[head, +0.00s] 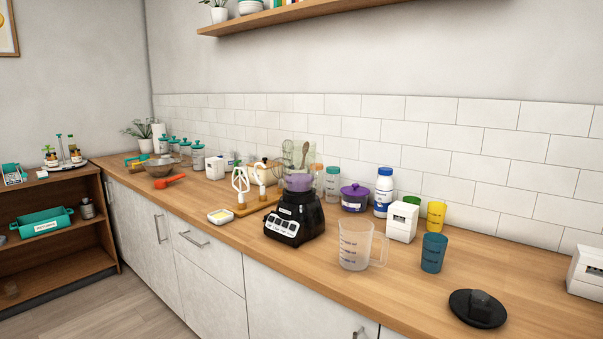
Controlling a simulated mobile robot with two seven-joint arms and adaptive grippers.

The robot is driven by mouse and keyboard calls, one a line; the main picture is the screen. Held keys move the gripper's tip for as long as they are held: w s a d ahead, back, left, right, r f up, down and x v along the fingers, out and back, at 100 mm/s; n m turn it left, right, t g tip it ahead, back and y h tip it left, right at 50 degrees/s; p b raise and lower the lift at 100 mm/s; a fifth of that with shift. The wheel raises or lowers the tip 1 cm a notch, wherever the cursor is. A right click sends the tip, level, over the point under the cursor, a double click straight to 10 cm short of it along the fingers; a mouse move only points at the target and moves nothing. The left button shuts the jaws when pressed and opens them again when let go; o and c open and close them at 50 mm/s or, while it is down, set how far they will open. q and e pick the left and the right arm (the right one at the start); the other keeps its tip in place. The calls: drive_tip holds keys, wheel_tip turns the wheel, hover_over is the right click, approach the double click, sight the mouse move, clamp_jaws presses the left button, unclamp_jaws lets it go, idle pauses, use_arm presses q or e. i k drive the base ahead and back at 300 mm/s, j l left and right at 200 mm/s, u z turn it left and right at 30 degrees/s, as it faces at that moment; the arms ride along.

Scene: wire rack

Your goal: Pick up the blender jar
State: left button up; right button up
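The blender jar (297,163) is clear, with something purple showing in its lower part. It appears to stand upright on the black blender base (295,221) in the middle of the wooden counter. Its upper edges are faint against the tiles and the utensils behind it. A black round lid with a raised knob (478,306) lies apart on the counter at the front right. Neither of my grippers is in view.
A clear measuring jug (354,246) stands right of the base, near the counter's front edge. A teal cup (433,253), a white box (403,221) and a white bottle (383,192) stand further right.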

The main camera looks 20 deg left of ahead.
sight(300, 157)
drive_tip(key=i+j+z, duration=0.1)
drive_tip(key=j+z, duration=0.2)
drive_tip(key=j, duration=0.55)
drive_tip(key=j+z, duration=0.25)
drive_tip(key=j, duration=0.55)
